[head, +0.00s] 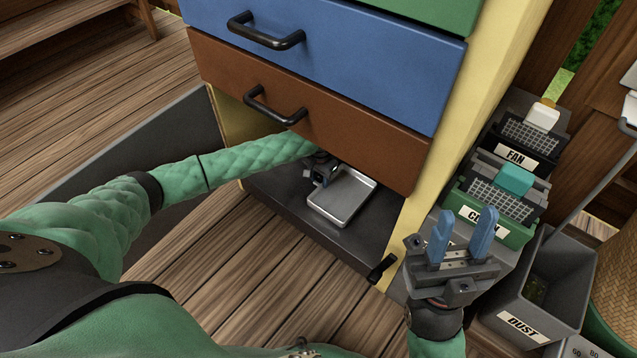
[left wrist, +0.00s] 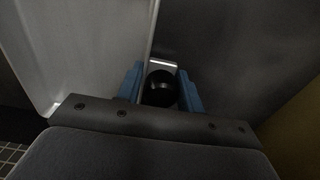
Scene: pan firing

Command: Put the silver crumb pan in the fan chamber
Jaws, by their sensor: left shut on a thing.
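The silver crumb pan (head: 342,196), a shallow rectangular tray, is in the dark bottom compartment under the brown drawer. My left gripper (head: 322,175) reaches in at the pan's upper left edge. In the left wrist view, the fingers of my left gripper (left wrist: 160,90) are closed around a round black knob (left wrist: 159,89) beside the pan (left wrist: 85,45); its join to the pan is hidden. My right gripper (head: 464,238) is open and empty, pointing up at the lower right. A grey unit labelled FAN (head: 515,156) stands at the right; no other fan chamber is identifiable.
The brown drawer (head: 310,105) and blue drawer (head: 350,50) are above the pan. A green unit with a partly hidden label (head: 490,228) and a grey bin labelled DUST (head: 522,322) stand at the right. A dark panel (head: 150,150) is at the left. Wooden floor lies in front.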

